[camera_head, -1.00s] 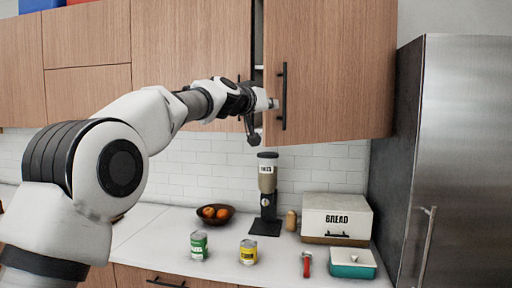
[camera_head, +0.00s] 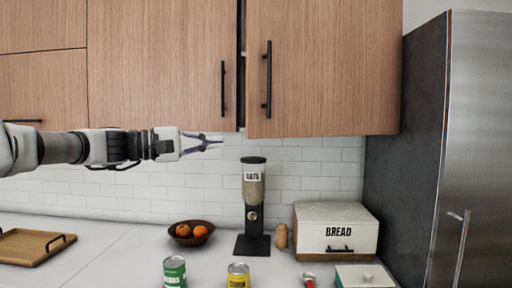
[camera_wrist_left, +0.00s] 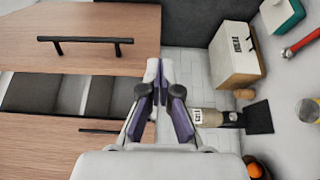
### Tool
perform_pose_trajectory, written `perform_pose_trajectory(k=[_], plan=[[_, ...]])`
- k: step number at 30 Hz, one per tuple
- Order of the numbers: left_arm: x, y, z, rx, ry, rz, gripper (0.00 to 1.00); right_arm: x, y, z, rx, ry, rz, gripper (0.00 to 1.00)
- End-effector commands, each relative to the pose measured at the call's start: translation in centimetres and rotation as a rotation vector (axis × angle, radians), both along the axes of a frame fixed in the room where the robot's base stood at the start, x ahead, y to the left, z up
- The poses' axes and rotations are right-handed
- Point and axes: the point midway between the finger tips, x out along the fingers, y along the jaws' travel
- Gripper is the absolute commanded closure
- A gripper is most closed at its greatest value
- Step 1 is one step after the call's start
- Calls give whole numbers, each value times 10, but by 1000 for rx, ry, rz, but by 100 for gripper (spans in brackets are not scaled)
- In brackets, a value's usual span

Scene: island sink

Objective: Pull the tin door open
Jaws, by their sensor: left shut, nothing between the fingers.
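The right-hand wood cabinet door (camera_head: 330,70) with a black vertical bar handle (camera_head: 266,78) stands ajar. A narrow dark gap (camera_head: 241,60) shows along its left edge. In the left wrist view the same door (camera_wrist_left: 80,25) and its handle (camera_wrist_left: 85,40) are at the top, with the cabinet's grey interior (camera_wrist_left: 85,95) visible below it. My left gripper (camera_head: 208,143) is shut and empty, left of the door and just below the neighbouring door (camera_head: 160,60), apart from the handle. Its fingers (camera_wrist_left: 160,88) also show in the wrist view. My right gripper is not in view.
On the white counter (camera_head: 110,245) stand a bread box (camera_head: 335,230), an oats dispenser (camera_head: 253,190), a fruit bowl (camera_head: 190,232), two cans and a wooden tray (camera_head: 32,247). A steel fridge (camera_head: 475,130) borders the right.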

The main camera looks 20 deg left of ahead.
Motion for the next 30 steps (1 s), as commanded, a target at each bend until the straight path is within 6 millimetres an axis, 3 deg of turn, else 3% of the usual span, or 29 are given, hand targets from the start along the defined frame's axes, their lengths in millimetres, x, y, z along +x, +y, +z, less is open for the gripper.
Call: perform_pose_trajectory(k=[14,21,30], plan=[[68,-71,4,10,1,1,100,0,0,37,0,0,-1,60],[45,-99,3,8,-1,2,100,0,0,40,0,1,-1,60],[43,-101,1,8,-2,3,100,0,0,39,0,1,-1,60]])
